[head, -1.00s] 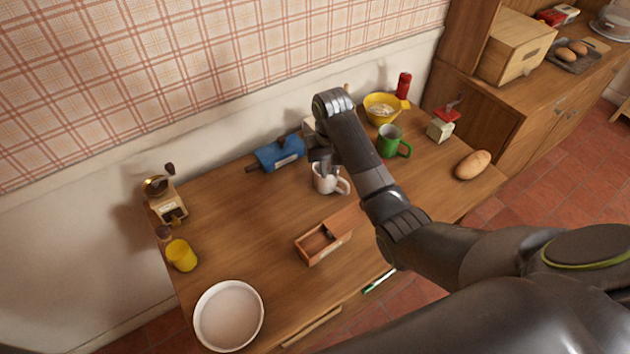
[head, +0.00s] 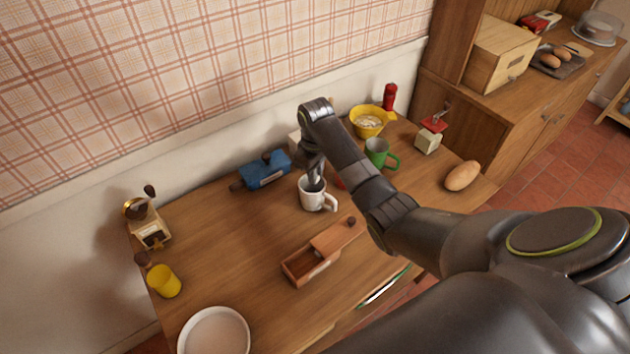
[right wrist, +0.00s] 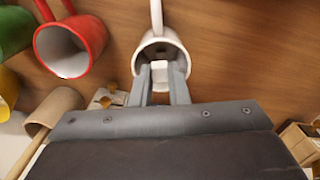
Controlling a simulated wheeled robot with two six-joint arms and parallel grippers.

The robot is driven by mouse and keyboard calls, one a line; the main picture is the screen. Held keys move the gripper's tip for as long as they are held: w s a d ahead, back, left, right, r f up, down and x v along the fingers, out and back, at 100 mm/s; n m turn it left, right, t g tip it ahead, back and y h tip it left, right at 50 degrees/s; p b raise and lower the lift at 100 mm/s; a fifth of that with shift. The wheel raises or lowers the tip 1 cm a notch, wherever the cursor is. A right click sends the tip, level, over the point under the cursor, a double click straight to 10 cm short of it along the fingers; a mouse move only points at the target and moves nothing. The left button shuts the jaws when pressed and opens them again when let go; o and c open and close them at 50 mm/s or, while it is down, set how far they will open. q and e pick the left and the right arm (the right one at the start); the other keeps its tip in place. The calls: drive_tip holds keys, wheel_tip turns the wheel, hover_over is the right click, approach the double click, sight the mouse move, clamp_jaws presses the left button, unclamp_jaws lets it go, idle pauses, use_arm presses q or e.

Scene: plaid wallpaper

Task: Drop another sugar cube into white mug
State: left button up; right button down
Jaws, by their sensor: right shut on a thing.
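The white mug (head: 312,198) stands upright on the wooden table, handle to the right. It also shows in the right wrist view (right wrist: 138,58), with its opening facing the camera. My right gripper (head: 314,182) points down at the mug's mouth, its fingertips at or just inside the rim. In the right wrist view its two fingers (right wrist: 162,74) are shut on a small white sugar cube (right wrist: 176,76), over the opening. A small dark patch shows inside the mug; I cannot tell what it is. My left gripper is not in view.
A wooden box (head: 297,272) with its lid slid partly open lies in front of the mug. A green mug (head: 377,152), a red mug (right wrist: 88,40) and a yellow bowl (head: 366,127) stand nearby. A blue object (head: 262,172) is at the left. The table's middle left is clear.

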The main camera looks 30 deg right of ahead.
sight(319, 197)
wheel_tip(319, 197, down, 3)
drive_tip(key=shift+f, duration=0.3)
drive_tip(key=shift+f, duration=0.55)
drive_tip(key=c, duration=1.7)
unclamp_jaws()
